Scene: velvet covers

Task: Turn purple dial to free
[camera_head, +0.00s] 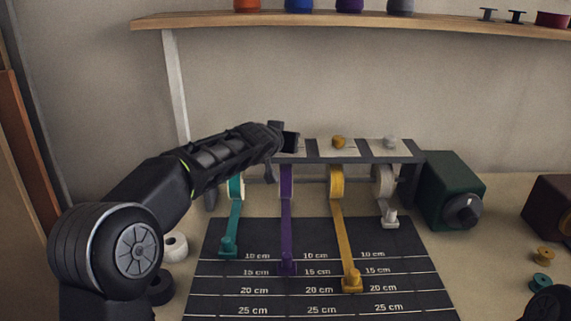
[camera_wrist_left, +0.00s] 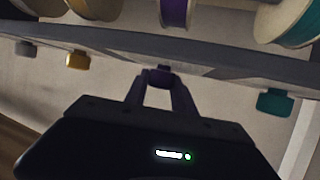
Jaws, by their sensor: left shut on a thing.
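The rack (camera_head: 415,158) carries several ribbon reels, with dials along its top. In the left wrist view the purple dial (camera_wrist_left: 160,74) shows between the fingertips of my left gripper (camera_wrist_left: 158,78), which is shut on it. In the head view my left gripper (camera_head: 289,142) is at the rack's top edge, and it and my arm hide the purple and teal dials there. The purple ribbon (camera_head: 286,215) hangs from its reel onto the dark mat, its end at a purple clip (camera_head: 287,266) near the 15 cm line. Which setting the purple dial points at cannot be read.
The teal dial (camera_wrist_left: 275,101) and yellow dial (camera_wrist_left: 77,61) flank the purple one; the grey dial (camera_head: 389,142) is farther along. A dark green box (camera_head: 446,180) with a round knob stands right of the rack. A marked mat (camera_head: 318,290) lies in front. A shelf (camera_head: 350,23) runs above.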

